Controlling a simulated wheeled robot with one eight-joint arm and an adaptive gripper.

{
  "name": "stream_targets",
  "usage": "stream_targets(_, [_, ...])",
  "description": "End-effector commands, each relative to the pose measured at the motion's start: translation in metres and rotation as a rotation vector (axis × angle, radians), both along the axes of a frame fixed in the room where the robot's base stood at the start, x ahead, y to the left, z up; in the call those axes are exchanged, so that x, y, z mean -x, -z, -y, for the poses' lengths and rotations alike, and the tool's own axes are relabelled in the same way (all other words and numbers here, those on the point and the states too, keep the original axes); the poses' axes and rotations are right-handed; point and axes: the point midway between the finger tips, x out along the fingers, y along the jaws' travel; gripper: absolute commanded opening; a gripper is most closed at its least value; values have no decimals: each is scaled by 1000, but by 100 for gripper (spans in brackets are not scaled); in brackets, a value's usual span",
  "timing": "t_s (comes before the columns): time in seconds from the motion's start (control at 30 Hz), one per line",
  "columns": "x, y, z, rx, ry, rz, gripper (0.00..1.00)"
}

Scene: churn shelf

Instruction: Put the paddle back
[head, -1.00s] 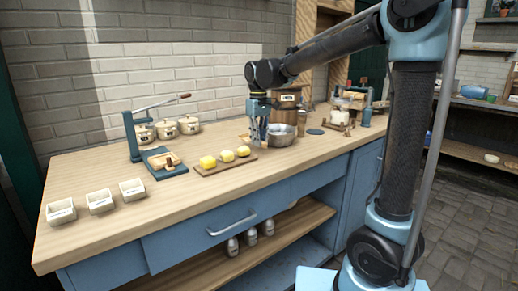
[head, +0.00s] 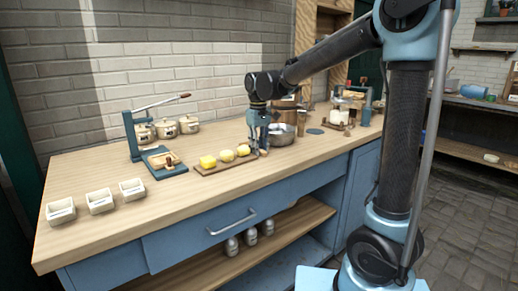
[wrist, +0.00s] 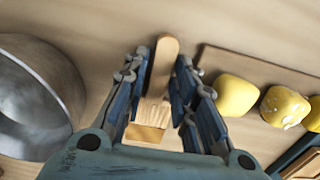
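A pale wooden paddle (wrist: 162,70) shows between my fingers in the wrist view, with its rounded end pointing away and its wider part nearer my palm. My gripper (wrist: 164,62) has a finger on each side of it, with narrow gaps showing, so it looks open around the paddle. In the head view my gripper (head: 262,153) is down close to the counter, between the butter board (head: 212,169) and the metal bowl (head: 281,136). The paddle is hard to make out there, behind my fingers.
In the wrist view the bowl (wrist: 40,95) is close on the left, and yellow butter lumps (wrist: 237,95) are close on the right. A blue lever press (head: 135,140), lidded crocks (head: 189,125) and white boxes (head: 100,201) stand further left.

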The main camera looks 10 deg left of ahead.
Motion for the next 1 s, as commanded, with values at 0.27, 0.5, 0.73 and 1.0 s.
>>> stream_targets(0.27, [0,-22,-1,0,-1,0,25])
stream_targets(0.5, [0,-66,-2,0,-2,0,25])
stream_targets(0.73, [0,-103,-3,0,-2,0,25])
stream_targets(1.0, [-1,-121,-3,0,-2,0,25])
